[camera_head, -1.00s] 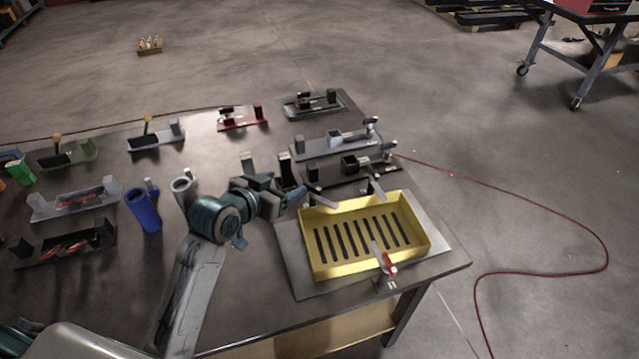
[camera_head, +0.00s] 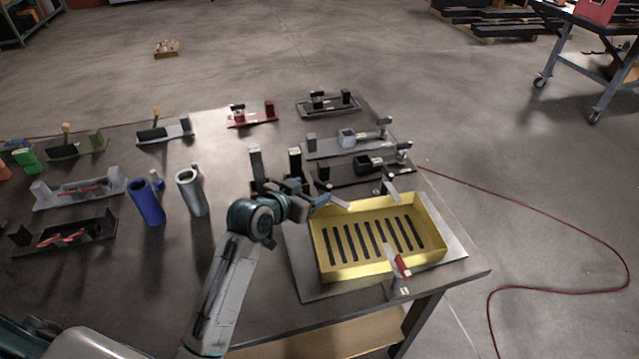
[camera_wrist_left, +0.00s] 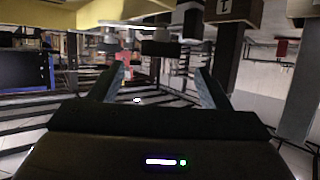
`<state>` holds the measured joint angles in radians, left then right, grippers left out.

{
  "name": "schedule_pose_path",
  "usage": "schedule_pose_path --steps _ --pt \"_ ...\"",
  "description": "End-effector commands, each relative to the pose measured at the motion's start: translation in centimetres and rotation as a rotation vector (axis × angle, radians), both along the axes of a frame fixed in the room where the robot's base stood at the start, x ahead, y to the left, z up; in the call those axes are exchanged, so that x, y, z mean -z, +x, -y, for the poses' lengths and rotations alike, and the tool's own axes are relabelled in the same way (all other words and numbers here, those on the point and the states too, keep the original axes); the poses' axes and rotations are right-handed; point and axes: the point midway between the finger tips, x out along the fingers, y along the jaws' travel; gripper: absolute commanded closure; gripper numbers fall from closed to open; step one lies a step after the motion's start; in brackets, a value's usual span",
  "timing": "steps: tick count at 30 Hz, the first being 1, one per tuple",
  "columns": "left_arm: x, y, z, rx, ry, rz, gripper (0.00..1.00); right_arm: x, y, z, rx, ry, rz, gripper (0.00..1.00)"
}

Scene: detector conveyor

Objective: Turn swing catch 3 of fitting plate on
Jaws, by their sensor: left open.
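The fitting plate (camera_head: 461,250) is a flat grey plate on the table's right front corner, with a slotted yellow tray (camera_head: 325,268) on it. Swing catches show around the tray: a pale one at the back left (camera_head: 336,202), one at the back right (camera_head: 391,191) and a red-tipped one at the front (camera_head: 400,264). I cannot read which is number 3. My left gripper (camera_head: 306,193) is open beside the tray's back left corner, close to the pale catch; I cannot tell if they touch. In the left wrist view its fingers (camera_wrist_left: 162,88) are apart, with nothing clearly between them. My right gripper is out of view.
Two dark upright posts (camera_head: 295,163) stand just behind my left gripper. Fixtures (camera_head: 345,147) lie behind the tray. A blue tube (camera_head: 148,203) and a grey tube (camera_head: 191,193) stand to the left. A red cable lies on the floor at right.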

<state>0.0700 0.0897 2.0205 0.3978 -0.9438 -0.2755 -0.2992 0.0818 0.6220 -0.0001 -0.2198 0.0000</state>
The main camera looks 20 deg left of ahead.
Motion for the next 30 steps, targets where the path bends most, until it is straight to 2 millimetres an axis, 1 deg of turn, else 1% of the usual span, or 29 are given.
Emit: schedule_pose_path --steps 1,3,9,13,20,21,26,27,29,30 --pt "0.1 0.9 0.3 0.000 -0.003 -0.001 0.29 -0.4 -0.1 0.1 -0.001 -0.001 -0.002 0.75" --pt "0.7 2.0 0.6 -0.001 -0.002 -0.002 0.29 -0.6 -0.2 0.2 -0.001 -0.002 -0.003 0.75" --pt "1.6 4.0 1.2 -0.001 0.000 0.000 0.29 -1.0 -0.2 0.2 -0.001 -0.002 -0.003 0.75" --pt "1.9 4.5 1.4 -0.001 0.001 0.000 0.29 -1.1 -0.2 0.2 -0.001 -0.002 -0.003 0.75" --pt "2.0 4.6 1.4 -0.001 0.001 0.000 0.29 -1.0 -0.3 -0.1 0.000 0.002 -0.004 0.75" --pt "2.0 4.6 1.4 -0.001 0.001 0.000 0.31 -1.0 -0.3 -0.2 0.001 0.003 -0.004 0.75" --pt "2.0 4.6 1.4 -0.001 0.001 0.000 0.62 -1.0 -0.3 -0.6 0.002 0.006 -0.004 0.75" --pt "2.0 4.6 1.4 -0.001 0.001 0.000 0.70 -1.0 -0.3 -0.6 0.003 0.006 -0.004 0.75" --pt "2.0 4.6 1.4 -0.001 0.001 0.000 0.82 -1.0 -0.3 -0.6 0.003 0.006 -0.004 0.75" --pt "2.0 4.6 1.4 -0.001 0.001 0.000 0.90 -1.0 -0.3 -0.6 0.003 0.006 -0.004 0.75"
